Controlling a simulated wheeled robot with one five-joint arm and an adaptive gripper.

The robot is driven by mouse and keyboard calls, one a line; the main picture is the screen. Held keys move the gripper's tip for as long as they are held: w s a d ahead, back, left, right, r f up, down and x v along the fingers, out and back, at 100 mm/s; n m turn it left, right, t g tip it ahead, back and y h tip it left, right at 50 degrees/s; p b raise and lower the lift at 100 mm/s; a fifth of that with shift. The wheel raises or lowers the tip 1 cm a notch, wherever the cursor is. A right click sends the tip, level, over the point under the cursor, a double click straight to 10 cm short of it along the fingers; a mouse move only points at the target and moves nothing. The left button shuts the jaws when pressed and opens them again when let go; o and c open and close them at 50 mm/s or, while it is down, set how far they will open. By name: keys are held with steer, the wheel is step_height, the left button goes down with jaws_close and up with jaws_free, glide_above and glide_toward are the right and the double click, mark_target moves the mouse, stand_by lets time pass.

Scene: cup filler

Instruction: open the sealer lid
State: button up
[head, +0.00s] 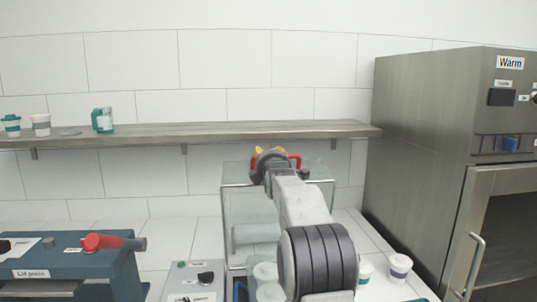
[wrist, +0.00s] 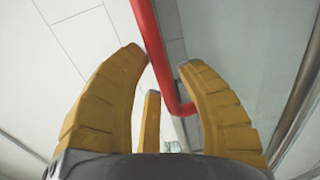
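The sealer (head: 248,205) is a pale, see-through box in the middle of the head view, behind my arm. A red handle (head: 296,159) shows at its top, partly hidden by my gripper (head: 262,152). I cannot tell from here how far the lid stands from the body. In the wrist view the red handle (wrist: 156,48) runs down from the top and bends between the yellow fingertips of my gripper (wrist: 160,62). The fingers are spread apart, with a gap around the bar. I cannot tell whether any finger touches it.
A steel warmer (head: 425,150) stands at the right. A steel shelf (head: 200,131) with cups (head: 41,124) runs along the back wall. A blue lid press (head: 70,265) with a red-gripped lever (head: 110,242) is at the left. Cups (head: 399,268) stand right of my arm.

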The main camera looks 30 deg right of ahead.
steer(key=shift+o, duration=0.3)
jaws_close()
stand_by(0.3)
